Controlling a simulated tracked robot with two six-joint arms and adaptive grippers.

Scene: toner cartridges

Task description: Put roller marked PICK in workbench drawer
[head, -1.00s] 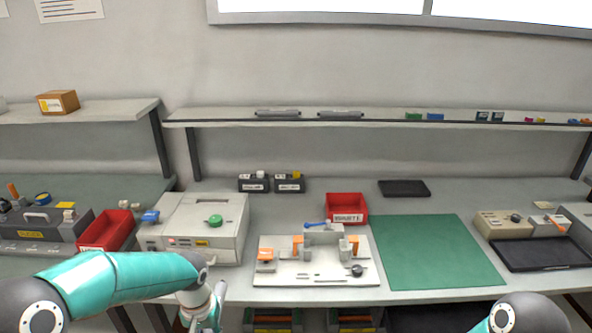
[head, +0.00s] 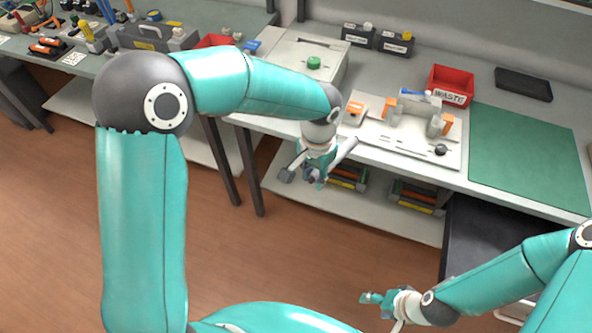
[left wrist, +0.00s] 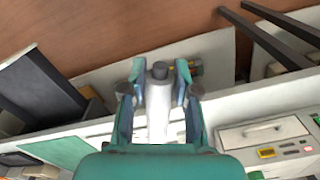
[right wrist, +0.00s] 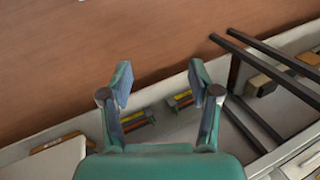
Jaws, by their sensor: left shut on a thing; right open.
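A light grey roller (left wrist: 158,108) with a dark end cap is in the left wrist view, gripped between the fingers of my left gripper (left wrist: 158,88). No PICK mark is readable on it. In the head view my left gripper (head: 316,174) hangs in front of the workbench's front edge, above the lower shelf. My right gripper (right wrist: 158,82) is open and empty; in the head view it is low, above the floor (head: 375,298). A dark, pale-rimmed box shape under the bench at right (head: 490,238) looks like the drawer; it also shows in the left wrist view (left wrist: 42,92).
The bench holds a white fixture plate (head: 385,150), a red WASTE bin (head: 450,84), a green mat (head: 525,150) and a printer (head: 290,65). Cartridges (head: 415,195) lie on the lower shelf (head: 300,192). Dark bench legs (head: 250,170) stand at left. The wooden floor in front is clear.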

